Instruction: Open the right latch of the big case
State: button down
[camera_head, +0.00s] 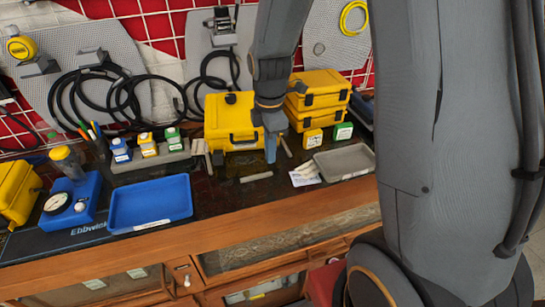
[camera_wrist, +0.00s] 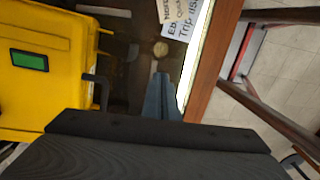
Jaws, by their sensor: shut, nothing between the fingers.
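The big yellow case (camera_head: 228,112) stands at the back of the bench with its lid down. It has a dark handle on its front. My gripper (camera_head: 270,156) points down just in front of the case's right front side, and my wrist covers that corner, so the right latch is hidden in the head view. In the wrist view a yellow case (camera_wrist: 50,90) fills the left side, with a dark bracket-like part (camera_wrist: 97,88) on its edge; I cannot tell if this is the latch or handle. My blue fingers (camera_wrist: 158,95) are shut and empty, apart from that part.
Two smaller yellow cases (camera_head: 318,90) are stacked to the right. A grey tray (camera_head: 345,162) and a paper note (camera_head: 305,174) lie right of my gripper. A blue tray (camera_head: 150,202) is at the left. Small bottles stand in a grey holder (camera_head: 152,160).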

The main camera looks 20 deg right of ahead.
notch_tip(320, 180, up, 7)
jog(key=p, duration=0.6)
dwell(0.4)
jog(key=shift+s, duration=0.1)
jog(key=s+d+f+m+t+b, duration=0.1)
jog(key=s+f+m+b, duration=0.4)
jog(key=m, duration=1.3)
jog(key=shift+s+d+b, duration=0.15)
jog(key=shift+s+b, duration=1.9)
jog(key=shift+s, duration=0.5)
